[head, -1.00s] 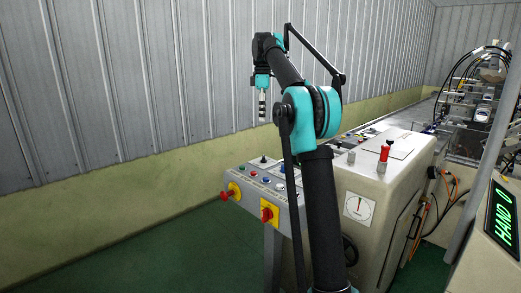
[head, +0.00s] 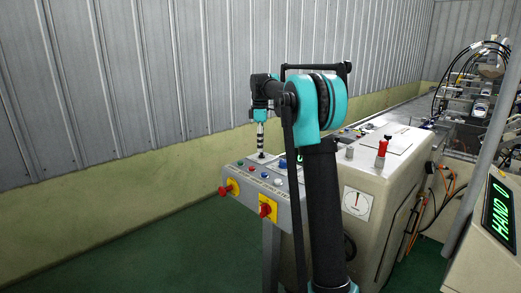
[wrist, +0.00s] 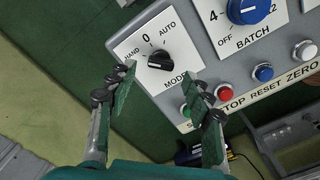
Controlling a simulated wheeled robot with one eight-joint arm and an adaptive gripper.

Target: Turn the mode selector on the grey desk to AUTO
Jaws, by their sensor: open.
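The mode selector (wrist: 160,60) is a black knob on a white plate marked HAND, 0, AUTO and MODE, in the upper middle of the wrist view. A pale mark shows on its left side, toward HAND, but I cannot read its exact direction. My gripper (wrist: 162,80) is open and empty, its fingertips apart on the near side of the knob, not closed on it. In the head view my gripper (head: 261,150) points down just over the grey desk (head: 248,194), and it largely hides the selector there.
A blue BATCH knob (wrist: 249,10) is right of the selector. Blue, red and green buttons (wrist: 224,94) line the panel's near edge. Red knobs on yellow plates (head: 267,208) stick out of the desk's front. A display (head: 500,220) reads HAND 0.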

